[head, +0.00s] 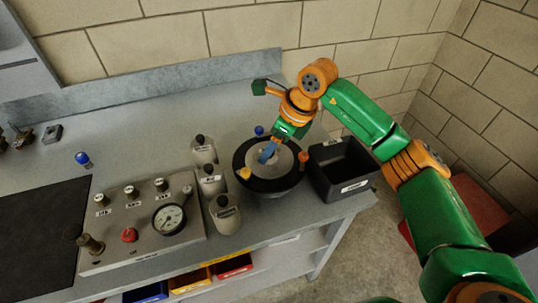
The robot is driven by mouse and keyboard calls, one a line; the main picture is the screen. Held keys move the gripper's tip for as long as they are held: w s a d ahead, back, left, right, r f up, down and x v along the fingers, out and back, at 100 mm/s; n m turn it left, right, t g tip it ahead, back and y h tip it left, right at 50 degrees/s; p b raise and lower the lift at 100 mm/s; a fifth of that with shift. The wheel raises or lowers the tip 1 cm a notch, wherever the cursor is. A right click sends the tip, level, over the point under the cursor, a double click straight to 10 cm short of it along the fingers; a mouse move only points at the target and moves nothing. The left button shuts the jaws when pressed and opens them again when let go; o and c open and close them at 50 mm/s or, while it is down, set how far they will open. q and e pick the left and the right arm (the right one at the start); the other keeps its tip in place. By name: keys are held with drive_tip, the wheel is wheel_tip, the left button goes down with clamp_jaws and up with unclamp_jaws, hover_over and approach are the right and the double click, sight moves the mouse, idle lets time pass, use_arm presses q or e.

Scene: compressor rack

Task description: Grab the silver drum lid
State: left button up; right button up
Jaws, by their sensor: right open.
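The round drum (282,183) stands near the right end of the grey bench, with a wide black rim. The silver lid (262,172) shows as a pale disc in its middle, partly hidden by my right gripper. My right gripper (268,155) is open and points down over the lid, its blue finger part at the disc. I cannot tell whether it touches the lid. Nothing is seen held in it. My left gripper is not in view.
A blue knob (259,130), a yellow knob (245,173) and an orange post (303,158) stand around the rim. A black bin (342,170) is close on the right. Several grey bottles (212,181) and a gauge panel (140,228) are on the left. The bench behind is clear.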

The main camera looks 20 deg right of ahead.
drive_tip(key=shift+s+r, duration=0.1)
drive_tip(key=shift+s, duration=0.1)
drive_tip(key=c, duration=0.8)
drive_tip(key=shift+w, duration=0.1)
clamp_jaws()
